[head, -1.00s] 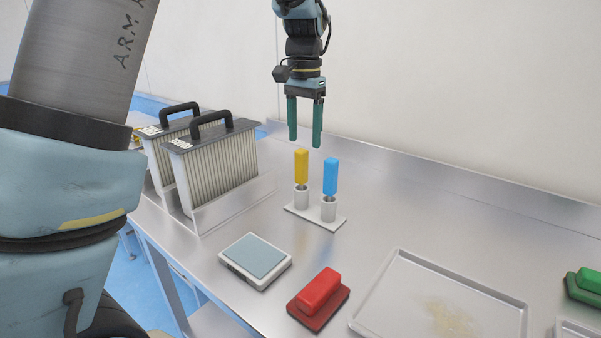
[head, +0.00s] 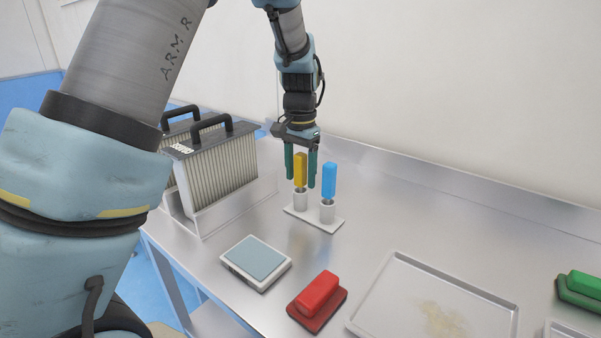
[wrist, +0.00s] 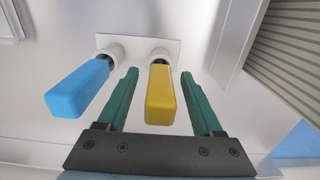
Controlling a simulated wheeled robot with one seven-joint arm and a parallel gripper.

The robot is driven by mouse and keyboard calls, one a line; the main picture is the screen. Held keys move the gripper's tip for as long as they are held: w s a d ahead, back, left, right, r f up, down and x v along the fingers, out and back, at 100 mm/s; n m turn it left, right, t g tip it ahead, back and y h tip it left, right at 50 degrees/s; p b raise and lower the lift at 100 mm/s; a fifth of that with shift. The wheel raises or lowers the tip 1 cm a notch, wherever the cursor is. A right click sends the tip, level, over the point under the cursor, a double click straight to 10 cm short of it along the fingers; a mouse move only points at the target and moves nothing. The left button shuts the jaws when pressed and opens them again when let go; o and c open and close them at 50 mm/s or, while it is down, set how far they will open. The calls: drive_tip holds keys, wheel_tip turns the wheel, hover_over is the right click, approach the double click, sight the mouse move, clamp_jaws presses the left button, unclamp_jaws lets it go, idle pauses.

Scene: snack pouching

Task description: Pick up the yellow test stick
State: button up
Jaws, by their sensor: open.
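The yellow test stick (head: 300,171) stands upright in a white cup of a small white holder (head: 316,222). The blue stick (head: 329,181) stands in the other cup, to its right. My gripper (head: 301,183) points down with its green fingers open, one on each side of the yellow handle. In the wrist view the yellow stick (wrist: 160,97) lies between the two fingers (wrist: 155,90), with a gap on both sides. The blue stick (wrist: 78,88) is outside, close to the left finger. The lower end of the yellow stick is hidden in its cup.
Filter-like boxes with black handles (head: 215,165) stand left of the holder. A scale (head: 256,262), a red-handled block (head: 318,300) and a metal tray (head: 395,262) are nearer. A green block (head: 580,288) is at far right. The wall rises behind the table.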

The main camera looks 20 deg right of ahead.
clamp_jaws()
idle(0.3)
drive_tip(key=shift+r, duration=0.15)
wheel_tip(320, 180, up, 11)
drive_tip(key=shift+f+b, duration=0.1)
drive_tip(key=shift+b, duration=0.5)
wheel_tip(320, 180, up, 5)
drive_tip(key=p, duration=0.4)
idle(0.3)
